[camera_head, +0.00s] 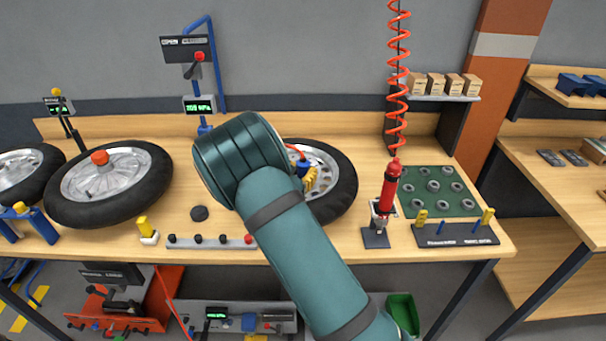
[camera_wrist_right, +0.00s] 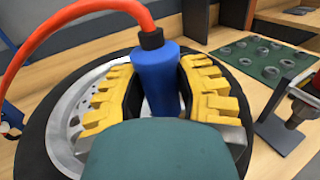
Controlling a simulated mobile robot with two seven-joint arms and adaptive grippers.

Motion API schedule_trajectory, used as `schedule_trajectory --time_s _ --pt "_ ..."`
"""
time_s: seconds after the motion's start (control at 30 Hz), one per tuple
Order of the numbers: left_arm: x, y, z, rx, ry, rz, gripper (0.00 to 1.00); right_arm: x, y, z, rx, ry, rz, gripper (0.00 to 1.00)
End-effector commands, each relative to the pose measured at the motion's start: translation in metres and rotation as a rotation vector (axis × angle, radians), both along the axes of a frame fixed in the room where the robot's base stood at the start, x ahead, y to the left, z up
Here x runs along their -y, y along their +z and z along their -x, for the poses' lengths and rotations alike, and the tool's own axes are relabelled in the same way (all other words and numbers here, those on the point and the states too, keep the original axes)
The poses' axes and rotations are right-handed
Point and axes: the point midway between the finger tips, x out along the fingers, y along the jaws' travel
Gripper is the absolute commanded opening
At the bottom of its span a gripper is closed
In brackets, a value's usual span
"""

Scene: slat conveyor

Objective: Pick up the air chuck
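The air chuck, a blue cylinder with a black collar and an orange-red hose, stands upright between my right fingers in the right wrist view (camera_wrist_right: 163,82). In the head view only a small blue part of it (camera_head: 303,168) shows beside my right arm. My right gripper (camera_wrist_right: 162,95) has yellow ridged fingers, one on each side of the chuck. A narrow gap shows between the left finger and the chuck; the right finger is very close to it. The chuck's lower end is hidden by my gripper's green body. My left gripper is not in view.
A wheel with a black tyre (camera_head: 343,190) lies behind the chuck. To its right stand a red tool on a coiled hose (camera_head: 388,190) and a green mat with several rings (camera_head: 437,190). Another wheel (camera_head: 70,190) lies left. A bar with knobs (camera_head: 210,242) is at the front.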

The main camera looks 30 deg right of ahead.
Motion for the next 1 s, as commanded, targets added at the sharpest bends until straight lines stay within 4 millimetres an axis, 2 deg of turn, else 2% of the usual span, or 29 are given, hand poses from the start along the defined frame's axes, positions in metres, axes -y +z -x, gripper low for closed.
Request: schedule_trajectory --time_s 0.03,0.07,0.43,0.57,0.8,1.0 --pt "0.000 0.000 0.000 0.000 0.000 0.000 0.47 0.000 0.000 0.000 0.000 0.000 0.000 0.07" --pt "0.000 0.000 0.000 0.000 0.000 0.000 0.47 0.000 0.000 0.000 0.000 0.000 0.000 0.00" --pt "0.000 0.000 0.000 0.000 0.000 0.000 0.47 0.000 0.007 0.000 0.004 -0.001 0.000 0.00" --pt "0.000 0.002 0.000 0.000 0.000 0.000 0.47 0.000 0.026 0.000 0.008 -0.001 -0.001 0.00" --pt "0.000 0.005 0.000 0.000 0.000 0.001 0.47 0.000 0.072 0.000 0.006 -0.001 -0.003 0.00" --pt "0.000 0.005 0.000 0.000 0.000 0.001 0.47 -0.003 0.095 -0.002 0.004 0.004 -0.001 0.00"
